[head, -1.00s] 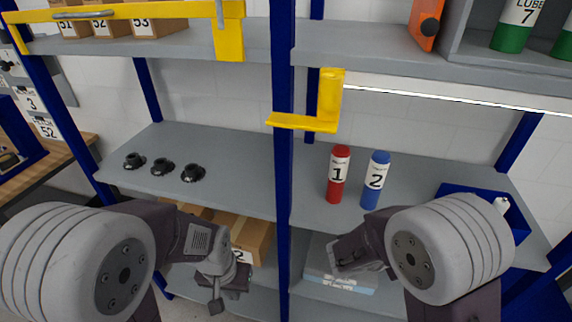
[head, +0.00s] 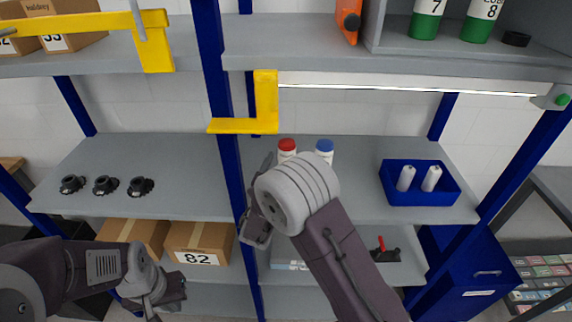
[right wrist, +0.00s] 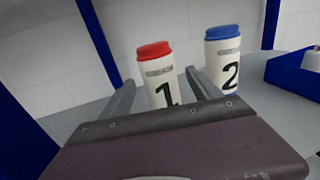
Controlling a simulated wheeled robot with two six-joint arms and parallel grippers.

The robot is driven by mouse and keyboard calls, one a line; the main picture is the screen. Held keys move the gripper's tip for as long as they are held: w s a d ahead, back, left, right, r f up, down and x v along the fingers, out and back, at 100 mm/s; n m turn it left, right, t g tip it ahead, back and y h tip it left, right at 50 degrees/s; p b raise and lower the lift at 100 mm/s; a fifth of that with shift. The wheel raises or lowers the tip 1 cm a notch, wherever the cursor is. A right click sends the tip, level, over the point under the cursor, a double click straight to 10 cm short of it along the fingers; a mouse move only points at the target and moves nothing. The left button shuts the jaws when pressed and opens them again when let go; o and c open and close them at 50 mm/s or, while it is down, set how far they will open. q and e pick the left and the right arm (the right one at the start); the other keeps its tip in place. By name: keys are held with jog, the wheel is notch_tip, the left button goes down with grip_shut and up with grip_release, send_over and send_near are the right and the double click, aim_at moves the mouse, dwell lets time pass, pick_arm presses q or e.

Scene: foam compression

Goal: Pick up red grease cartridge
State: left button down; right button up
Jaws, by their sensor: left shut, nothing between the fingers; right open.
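The red grease cartridge (head: 287,146), with a red cap and a white label marked 1, stands upright on the middle shelf. In the head view my right arm hides its lower part. In the right wrist view the cartridge (right wrist: 154,68) shows between the two fingers of my open right gripper (right wrist: 160,80); I cannot tell whether they touch it. The right gripper (head: 258,200) is partly hidden by its own wrist in the head view. My left gripper (head: 160,298) is shut and empty at the lower left, in front of the lower shelf.
A blue-capped cartridge marked 2 (head: 324,149) stands close to the right of the red one. A blue bin (head: 420,194) with white bottles is further right. A blue post (head: 222,120) and a yellow bracket (head: 265,105) are to the left. Black round parts (head: 105,185) sit on the left shelf.

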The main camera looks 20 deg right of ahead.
jog(key=x, duration=0.2)
jog(key=shift+w+d+r+p, duration=0.15)
jog(key=shift+w+d+p, duration=0.1)
jog(key=shift+w+p, duration=0.1)
jog(key=shift+w+d+f, duration=0.1)
jog(key=shift+w+f, duration=0.1)
jog(key=shift+w, duration=0.1)
jog(key=shift+s+r, duration=0.1)
jog(key=shift+s, duration=0.05)
jog(key=c, duration=1.5)
pick_arm(q)
jog(key=shift+r, duration=0.85)
pick_arm(e)
grip_shut()
pick_arm(q)
jog(key=shift+w, duration=0.1)
jog(key=shift+f, duration=0.15)
pick_arm(e)
jog(key=shift+r, duration=0.15)
